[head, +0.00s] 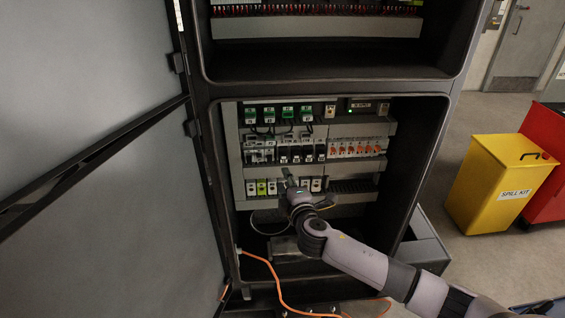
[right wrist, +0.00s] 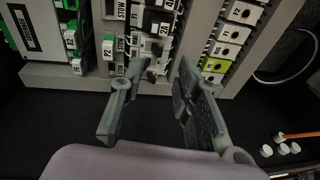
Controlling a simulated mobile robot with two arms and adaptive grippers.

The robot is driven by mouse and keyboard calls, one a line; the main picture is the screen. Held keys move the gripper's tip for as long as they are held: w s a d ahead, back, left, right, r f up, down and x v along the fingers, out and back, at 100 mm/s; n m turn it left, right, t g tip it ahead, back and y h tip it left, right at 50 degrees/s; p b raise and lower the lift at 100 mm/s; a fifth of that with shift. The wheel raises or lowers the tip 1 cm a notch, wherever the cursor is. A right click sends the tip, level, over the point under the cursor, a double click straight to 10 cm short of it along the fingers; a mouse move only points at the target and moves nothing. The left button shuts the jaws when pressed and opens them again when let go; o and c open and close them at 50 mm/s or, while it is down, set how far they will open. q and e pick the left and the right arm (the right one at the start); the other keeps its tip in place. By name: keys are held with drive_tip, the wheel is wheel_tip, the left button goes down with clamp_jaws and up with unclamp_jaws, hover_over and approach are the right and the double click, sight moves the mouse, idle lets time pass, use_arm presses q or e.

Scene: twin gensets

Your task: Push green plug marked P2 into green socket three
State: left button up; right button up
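A row of green blocks (head: 287,113) runs along the top of the panel inside the open cabinet in the head view. Their labels are too small to read, so I cannot tell which is socket three. In the right wrist view, small green parts (right wrist: 107,48) show beside STOW labels, and green-faced blocks (right wrist: 71,38) stand at the left. My right gripper (head: 288,178) is in front of the panel's lower rows. In the right wrist view its fingers (right wrist: 160,75) are apart, with no clear object held. My left gripper is out of view.
The cabinet door (head: 90,150) stands open at the left. A row of orange-marked breakers (head: 355,148) is right of the panel's middle. An orange cable (head: 268,268) hangs over the cabinet's lower edge. A yellow spill kit bin (head: 497,185) stands on the floor at the right.

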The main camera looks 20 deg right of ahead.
drive_tip(key=n+t, duration=0.1)
approach(272, 144)
drive_tip(key=shift+w+d+b, duration=0.2)
drive_tip(key=shift+w+b, duration=0.35)
drive_tip(key=shift+w, duration=1.05)
drive_tip(key=shift+w+d+b, duration=0.15)
drive_tip(key=shift+w+b, duration=0.45)
drive_tip(key=shift+w, duration=1)
drive_tip(key=shift+w+d+b, duration=0.2)
drive_tip(key=shift+w+b, duration=0.35)
drive_tip(key=shift+w, duration=1)
drive_tip(key=shift+c, duration=0.6)
clamp_jaws()
drive_tip(key=shift+f, duration=0.1)
drive_tip(key=shift+s+a, duration=0.15)
drive_tip(key=shift+s, duration=0.3)
drive_tip(key=shift+s+p, duration=0.15)
drive_tip(key=shift+p, duration=0.15)
